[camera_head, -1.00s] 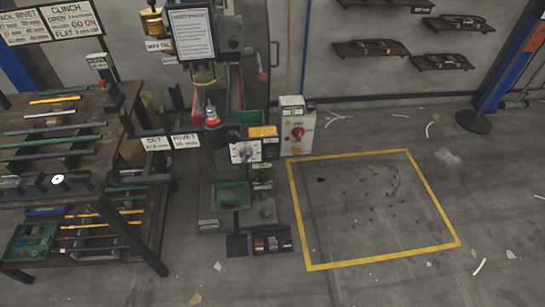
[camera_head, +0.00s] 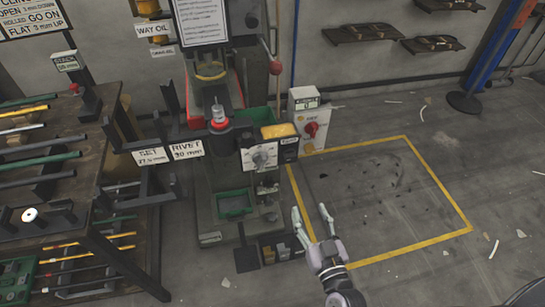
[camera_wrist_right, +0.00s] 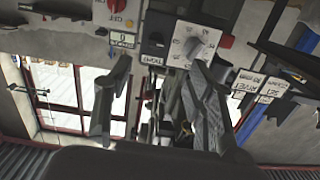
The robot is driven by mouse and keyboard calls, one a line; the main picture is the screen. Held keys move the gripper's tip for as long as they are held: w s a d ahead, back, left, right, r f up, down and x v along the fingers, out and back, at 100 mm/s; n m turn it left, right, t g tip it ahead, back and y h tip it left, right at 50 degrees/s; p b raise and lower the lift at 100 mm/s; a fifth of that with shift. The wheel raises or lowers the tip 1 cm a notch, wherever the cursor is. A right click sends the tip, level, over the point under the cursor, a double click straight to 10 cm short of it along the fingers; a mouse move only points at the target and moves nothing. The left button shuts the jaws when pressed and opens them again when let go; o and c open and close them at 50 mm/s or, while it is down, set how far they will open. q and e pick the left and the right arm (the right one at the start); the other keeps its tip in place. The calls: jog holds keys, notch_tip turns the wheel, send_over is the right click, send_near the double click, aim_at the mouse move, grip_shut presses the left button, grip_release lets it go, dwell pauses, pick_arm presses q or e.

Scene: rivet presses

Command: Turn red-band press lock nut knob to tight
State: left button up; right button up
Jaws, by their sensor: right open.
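The press (camera_head: 222,180) has a red band (camera_head: 218,123) around its post. A grey knob (camera_head: 262,156) sits on a white dial plate on the press's front right; which mark it points to is too small to read. In the right wrist view the knob (camera_wrist_right: 195,48) appears upside down, beyond my fingers. My right gripper (camera_head: 312,210) is open and empty, below and right of the knob and apart from it. It also shows in the wrist view (camera_wrist_right: 160,64), its fingers spread. My left gripper is not in view.
A grey box with a red rotary switch (camera_head: 312,130) stands right of the dial. A yellow block (camera_head: 279,131) sits above the dial. A rack of rods (camera_head: 60,170) is at left. The yellow-outlined floor area (camera_head: 400,200) is mostly open, with small debris.

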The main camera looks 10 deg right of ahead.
jog(key=r, duration=0.1)
send_near(292, 158)
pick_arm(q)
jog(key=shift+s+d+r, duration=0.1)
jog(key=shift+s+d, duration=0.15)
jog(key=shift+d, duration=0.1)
pick_arm(e)
jog(key=w, duration=0.9)
jog(key=shift+w+a+f, duration=0.15)
jog(key=shift+w+a, duration=0.05)
jog(key=shift+a, duration=0.15)
jog(key=shift+c, duration=0.4)
jog(key=c, duration=1.1)
